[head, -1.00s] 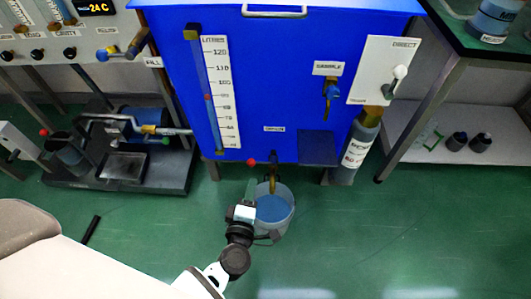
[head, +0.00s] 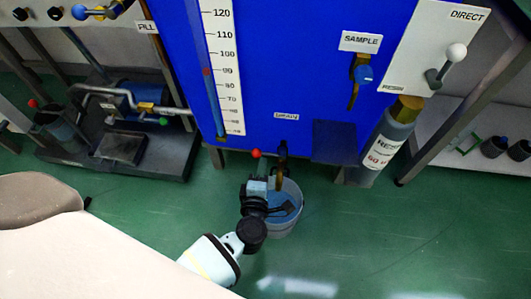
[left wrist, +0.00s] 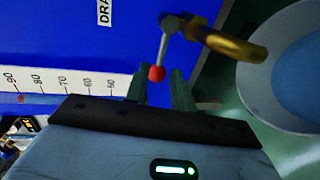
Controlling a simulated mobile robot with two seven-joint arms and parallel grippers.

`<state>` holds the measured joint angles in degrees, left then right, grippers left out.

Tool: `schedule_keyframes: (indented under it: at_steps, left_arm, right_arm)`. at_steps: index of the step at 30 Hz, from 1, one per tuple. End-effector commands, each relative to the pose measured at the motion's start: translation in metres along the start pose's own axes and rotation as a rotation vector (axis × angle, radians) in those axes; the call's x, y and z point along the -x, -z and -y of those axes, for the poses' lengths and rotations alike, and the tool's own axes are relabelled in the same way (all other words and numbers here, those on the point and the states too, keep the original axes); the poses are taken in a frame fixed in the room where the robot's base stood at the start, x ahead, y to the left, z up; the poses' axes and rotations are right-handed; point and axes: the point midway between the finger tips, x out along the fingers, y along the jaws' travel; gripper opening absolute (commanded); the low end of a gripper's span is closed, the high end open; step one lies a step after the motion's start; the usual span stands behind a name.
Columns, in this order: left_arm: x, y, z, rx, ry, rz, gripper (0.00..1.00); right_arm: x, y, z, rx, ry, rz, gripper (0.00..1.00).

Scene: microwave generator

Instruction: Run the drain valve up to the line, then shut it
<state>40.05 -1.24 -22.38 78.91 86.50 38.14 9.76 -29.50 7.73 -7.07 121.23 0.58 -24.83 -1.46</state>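The drain valve (head: 282,158) is under the blue tank, with a brass spout and a lever ending in a red ball (head: 256,153). In the left wrist view the red ball (left wrist: 157,73) is at the gap between my left gripper's fingertips (left wrist: 159,77); I cannot tell whether they touch it. The fingers are apart. In the head view my left gripper (head: 257,182) is just below the ball. A grey bucket (head: 292,228) with blue liquid stands under the spout. The litre gauge (head: 222,70) has a red mark (head: 206,72) near 90. My right gripper is not in view.
A sample tap (head: 362,73), a resin cylinder (head: 388,140) and a white panel with a lever (head: 447,62) are at the tank's right. A pump stand (head: 125,150) is on the floor at left. Green floor is clear right of the bucket.

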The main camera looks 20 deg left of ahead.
Motion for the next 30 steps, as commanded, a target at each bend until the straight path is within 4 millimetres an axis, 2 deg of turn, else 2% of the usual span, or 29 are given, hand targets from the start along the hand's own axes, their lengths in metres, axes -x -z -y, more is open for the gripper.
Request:
schedule_keyframes:
  at_steps: [6,12,16,24,30]
  left_arm:
    - [-0.035,0.0,0.003,-0.002,-0.001,0.0,0.25]
    - [-0.058,0.001,0.002,-0.003,0.0,-0.001,0.25]
    - [-0.064,0.001,0.001,-0.003,0.0,-0.001,0.25]
    - [-0.065,0.001,0.0,-0.002,0.0,-0.001,0.25]
    - [-0.065,0.001,0.001,-0.002,0.0,-0.001,0.0]
  right_arm:
    - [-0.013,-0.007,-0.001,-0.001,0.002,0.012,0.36]
    - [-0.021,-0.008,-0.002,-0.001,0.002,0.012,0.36]
    - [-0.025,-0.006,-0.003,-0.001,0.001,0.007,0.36]
    - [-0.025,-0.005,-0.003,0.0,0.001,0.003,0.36]
    - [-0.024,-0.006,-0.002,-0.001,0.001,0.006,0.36]
